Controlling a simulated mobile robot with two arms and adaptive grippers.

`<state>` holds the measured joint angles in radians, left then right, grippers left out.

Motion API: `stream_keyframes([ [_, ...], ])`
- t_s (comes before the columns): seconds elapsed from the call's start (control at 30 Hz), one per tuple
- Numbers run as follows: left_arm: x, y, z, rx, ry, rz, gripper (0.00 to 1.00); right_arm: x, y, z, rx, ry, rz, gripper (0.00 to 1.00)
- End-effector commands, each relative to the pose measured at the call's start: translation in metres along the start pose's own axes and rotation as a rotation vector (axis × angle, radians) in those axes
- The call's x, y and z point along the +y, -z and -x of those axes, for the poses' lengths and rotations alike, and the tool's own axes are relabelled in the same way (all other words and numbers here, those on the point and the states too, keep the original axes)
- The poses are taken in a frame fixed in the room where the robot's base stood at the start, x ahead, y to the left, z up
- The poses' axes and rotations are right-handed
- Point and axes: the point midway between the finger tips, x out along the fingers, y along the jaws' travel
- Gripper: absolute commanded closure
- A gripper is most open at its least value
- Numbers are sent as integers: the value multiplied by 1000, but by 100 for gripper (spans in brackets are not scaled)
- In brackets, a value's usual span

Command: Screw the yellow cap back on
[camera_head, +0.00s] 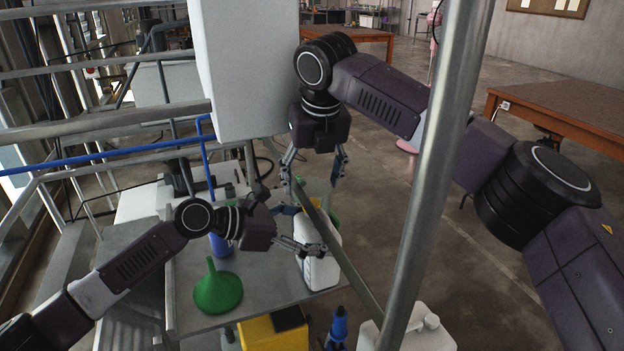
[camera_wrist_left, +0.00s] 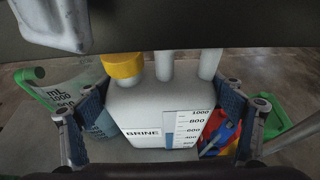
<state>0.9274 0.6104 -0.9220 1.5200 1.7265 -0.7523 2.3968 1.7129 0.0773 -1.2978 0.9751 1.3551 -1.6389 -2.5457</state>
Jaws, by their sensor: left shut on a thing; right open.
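A white bottle (camera_head: 320,268) stands on the grey table, partly hidden by a slanted metal bar and my left gripper. In the left wrist view the white bottle (camera_wrist_left: 130,104) has several pale necks and a BRINE label. A yellow cap (camera_wrist_left: 123,66) sits at its left neck; I cannot tell whether it is seated. My left gripper (camera_head: 306,230) is shut on the bottle; in its wrist view the blue-padded fingers (camera_wrist_left: 162,112) flank the bottle. My right gripper (camera_head: 313,178) is open, pointing down above the bottle. What lies directly between its fingers is unclear.
A slanted bar (camera_head: 350,270) and an upright pole (camera_head: 435,160) cross the view. A green funnel (camera_head: 218,288) and a blue bottle (camera_head: 220,243) stand left on the table. A yellow box (camera_head: 262,335) and a white canister (camera_head: 425,338) are near the front. A pale box (camera_head: 245,70) rises behind.

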Motion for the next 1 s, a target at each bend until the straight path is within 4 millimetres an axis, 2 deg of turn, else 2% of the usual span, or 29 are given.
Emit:
stream_keyframes([
  [0.17,0,0,0,0,0,0,82,0,-1,11,-3,-1,0,36],
  [0.5,0,0,0,0,0,0,82,0,-1,80,-4,0,0,36],
  [0.63,0,0,0,0,0,0,82,0,-1,102,-2,0,0,36],
  [0.8,0,0,0,0,0,0,82,0,0,117,0,1,0,36],
  [1.0,0,0,0,0,0,0,82,0,0,120,1,0,0,36],
])
